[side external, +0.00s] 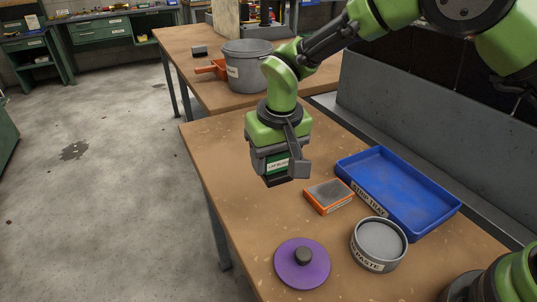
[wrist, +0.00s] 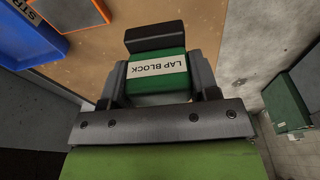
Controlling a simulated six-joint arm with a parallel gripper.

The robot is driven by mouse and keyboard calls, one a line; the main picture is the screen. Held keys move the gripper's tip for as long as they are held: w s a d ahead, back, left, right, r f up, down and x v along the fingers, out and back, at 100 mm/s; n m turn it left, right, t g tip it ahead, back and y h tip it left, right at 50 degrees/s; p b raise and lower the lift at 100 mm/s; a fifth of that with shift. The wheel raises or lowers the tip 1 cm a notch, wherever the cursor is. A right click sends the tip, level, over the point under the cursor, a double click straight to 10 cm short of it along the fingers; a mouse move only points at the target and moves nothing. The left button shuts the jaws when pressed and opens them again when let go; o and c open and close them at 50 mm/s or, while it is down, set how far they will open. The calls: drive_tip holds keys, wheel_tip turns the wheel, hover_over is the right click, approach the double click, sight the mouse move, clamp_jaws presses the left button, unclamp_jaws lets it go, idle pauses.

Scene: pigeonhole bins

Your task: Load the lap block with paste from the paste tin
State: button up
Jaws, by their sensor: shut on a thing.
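My gripper (side external: 282,167) is shut on the lap block (side external: 277,166) and holds it above the table, near its left edge. In the wrist view the lap block (wrist: 157,69) is green with a white label and a dark pad at its far end, held between the jaws. The paste tin (side external: 379,243) is a round grey tin with a label, standing open at the right front of the table, apart from the block. Its inside looks smooth and grey. A purple disc with a dark knob (side external: 302,262), like a lid, lies left of the tin.
An orange block with a grey top (side external: 329,195) sits between my gripper and the tray. A grey bucket (side external: 247,66) and an orange scoop (side external: 211,68) are on the farther table.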

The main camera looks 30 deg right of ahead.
drive_tip(key=s+d+m+g+h, duration=0.1)
drive_tip(key=s+d+m+g, duration=0.1)
drive_tip(key=s+d+m, duration=0.65)
drive_tip(key=s+d+m+g, duration=0.1)
drive_tip(key=s+d+m, duration=0.2)
drive_tip(key=s+m, duration=1)
drive_tip(key=shift+w+d+f+m, duration=0.1)
drive_tip(key=shift+w+f+m, duration=0.85)
drive_tip(key=shift+f, duration=0.25)
drive_tip(key=shift+w+f+m, duration=0.9)
drive_tip(key=shift+w+f, duration=0.05)
drive_tip(key=shift+f, duration=0.2)
drive_tip(key=shift+f, duration=0.9)
wheel_tip(320, 180, up, 7)
